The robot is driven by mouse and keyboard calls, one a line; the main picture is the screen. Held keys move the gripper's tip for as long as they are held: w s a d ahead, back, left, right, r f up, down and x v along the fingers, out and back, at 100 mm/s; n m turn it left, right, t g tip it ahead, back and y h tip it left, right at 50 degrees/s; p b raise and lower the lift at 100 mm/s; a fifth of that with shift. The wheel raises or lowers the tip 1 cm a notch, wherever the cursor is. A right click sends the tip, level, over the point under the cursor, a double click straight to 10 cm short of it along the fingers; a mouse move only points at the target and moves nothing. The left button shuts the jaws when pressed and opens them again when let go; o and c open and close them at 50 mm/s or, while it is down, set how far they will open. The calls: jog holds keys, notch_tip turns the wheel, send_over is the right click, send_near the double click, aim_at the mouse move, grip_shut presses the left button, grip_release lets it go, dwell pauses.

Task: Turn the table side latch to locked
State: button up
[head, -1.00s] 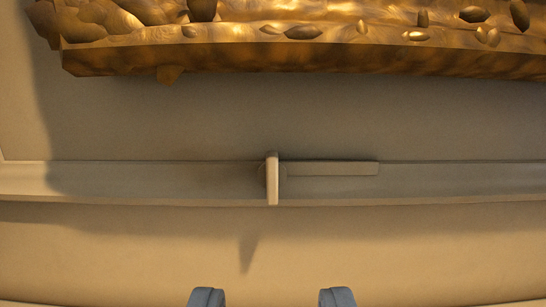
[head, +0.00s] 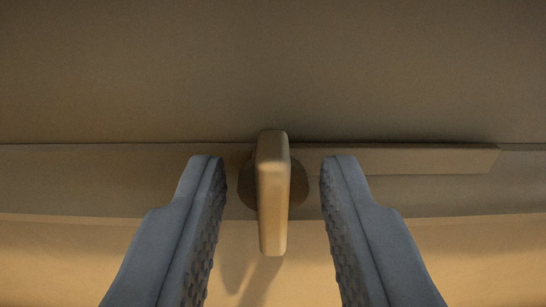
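The latch (head: 272,195) is a tan, rounded bar on a round base, mounted on the side edge of the table (head: 100,180). Its bar points up and down in the picture, toward the camera's lower side. My gripper (head: 272,180) is open, with one grey ridged finger on each side of the latch. Gaps show between the latch and both fingers, so neither touches it. No lock marking is visible.
A flat tan bar (head: 400,159) runs along the table's edge to the right of the latch, partly behind the right finger's tip. The plain surface (head: 270,70) above is clear.

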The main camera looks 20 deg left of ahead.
jog(key=shift+c, duration=0.4)
grip_shut()
jog(key=shift+n, duration=0.3)
jog(key=n, duration=0.3)
jog(key=shift+a+n, duration=0.1)
jog(key=shift+n, duration=0.2)
jog(key=n, duration=0.4)
jog(key=shift+f+n, duration=0.1)
jog(key=shift+n, duration=0.2)
jog(key=n, duration=0.4)
jog(key=shift+a+f+n, duration=0.1)
jog(key=shift+n, duration=0.2)
jog(key=shift+f+n, duration=0.1)
jog(key=shift+n, duration=2.1)
